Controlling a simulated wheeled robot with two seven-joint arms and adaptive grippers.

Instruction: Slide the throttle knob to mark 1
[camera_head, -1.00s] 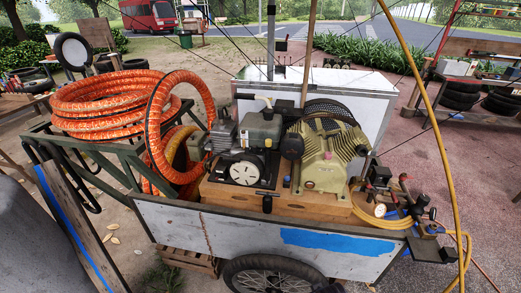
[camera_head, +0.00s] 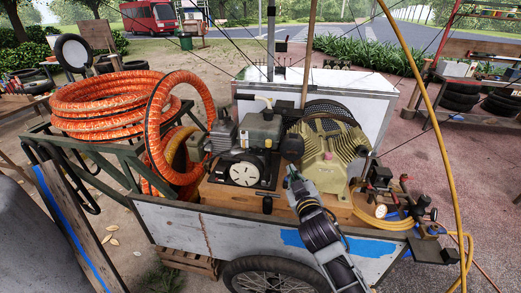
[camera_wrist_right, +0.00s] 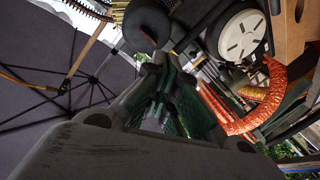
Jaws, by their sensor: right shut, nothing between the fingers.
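The small engine (camera_head: 262,130) sits on a wooden base on the cart, with a white round starter disc (camera_head: 244,174) on its front. A black round part (camera_head: 292,147) is at its right side. A small black knob (camera_head: 267,205) is on the front of the base. I cannot tell which part is the throttle knob, and no mark 1 is readable. My right gripper (camera_head: 292,170) is shut and empty, just right of the engine and below the black round part. In the right wrist view its fingers (camera_wrist_right: 172,100) point toward the engine; contact is unclear. My left gripper is out of view.
The tan compressor pump (camera_head: 328,160) stands close to the right of my gripper. Gauges and valves (camera_head: 382,185) are at the cart's right end. Orange hose coils (camera_head: 110,103) lie on the left. The white cart side (camera_head: 175,222) runs along the front.

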